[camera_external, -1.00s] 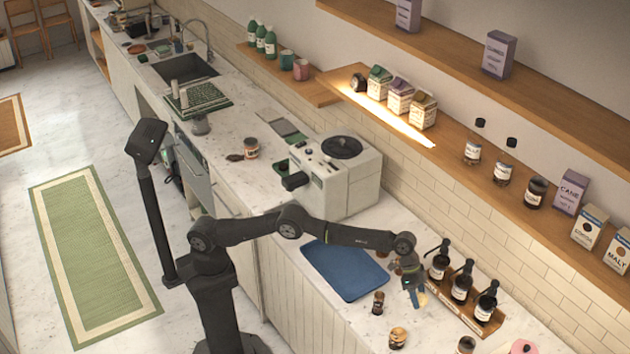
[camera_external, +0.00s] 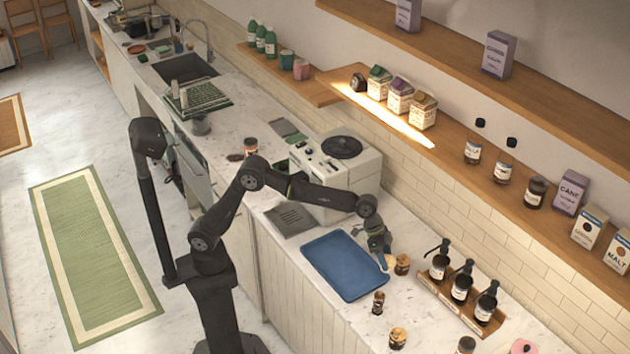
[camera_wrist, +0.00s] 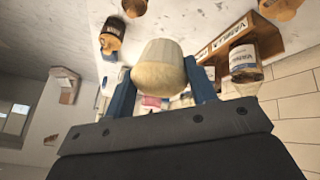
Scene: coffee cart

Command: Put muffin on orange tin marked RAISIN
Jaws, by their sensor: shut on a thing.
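My gripper (camera_external: 382,256) is shut on a pale, cream-coloured muffin (camera_wrist: 160,66), which sits between the blue fingers in the wrist view. In the external view the muffin (camera_external: 384,265) shows small below the gripper, close to a tin (camera_external: 402,265) with an orange-brown top. Similar small tins stand nearer the front, one at the counter's front right (camera_external: 397,338) and a darker jar-like one (camera_external: 378,303) beside the blue tray. The wrist view shows a dark-labelled tin with an orange top (camera_wrist: 112,34) left of the muffin. I cannot read RAISIN on any tin.
A blue tray (camera_external: 343,265) lies left of the gripper. A wooden rack (camera_external: 451,304) of dark pump bottles stands to the right, by the tiled wall. A white machine (camera_external: 350,185) stands behind. Another orange-topped tin (camera_external: 250,147) is farther back.

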